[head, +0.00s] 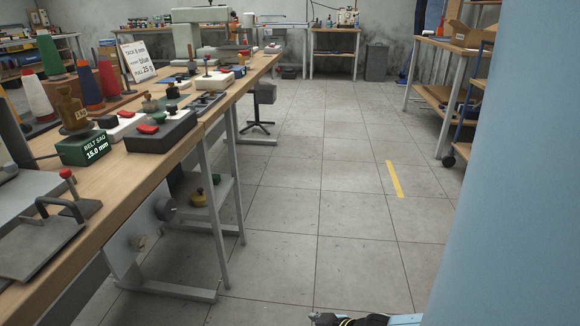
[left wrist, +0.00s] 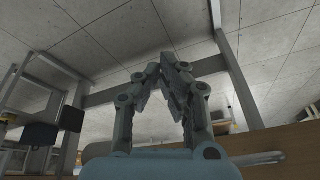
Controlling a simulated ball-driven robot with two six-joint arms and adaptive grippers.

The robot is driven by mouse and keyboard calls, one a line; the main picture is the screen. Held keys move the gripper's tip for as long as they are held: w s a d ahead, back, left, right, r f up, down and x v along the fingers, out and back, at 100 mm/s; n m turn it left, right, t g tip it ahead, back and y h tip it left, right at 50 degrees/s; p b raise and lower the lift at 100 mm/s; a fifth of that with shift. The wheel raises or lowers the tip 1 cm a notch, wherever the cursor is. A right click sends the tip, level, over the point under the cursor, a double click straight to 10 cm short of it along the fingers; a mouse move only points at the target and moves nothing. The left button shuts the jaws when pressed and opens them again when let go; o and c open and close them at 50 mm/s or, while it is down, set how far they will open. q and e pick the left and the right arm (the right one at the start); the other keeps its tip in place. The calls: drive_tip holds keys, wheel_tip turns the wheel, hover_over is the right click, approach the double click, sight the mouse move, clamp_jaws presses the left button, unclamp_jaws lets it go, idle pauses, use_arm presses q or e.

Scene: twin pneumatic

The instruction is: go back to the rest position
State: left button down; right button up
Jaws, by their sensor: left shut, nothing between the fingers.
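In the left wrist view my left gripper (left wrist: 162,70) is shut, with its fingertips together and nothing between them. It points up the picture, with floor tiles and table legs behind it. In the head view a dark and light-blue piece of my own arm shows at the bottom edge; its jaws cannot be made out there. My right gripper is in neither view.
Tiled floor (head: 330,185) lies clear in the middle. A wheeled shelf (head: 445,98) stands right.

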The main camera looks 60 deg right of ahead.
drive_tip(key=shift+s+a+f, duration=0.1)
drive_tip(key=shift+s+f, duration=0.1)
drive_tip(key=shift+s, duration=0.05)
use_arm(q)
drive_tip(key=shift+r, duration=0.1)
idle(0.4)
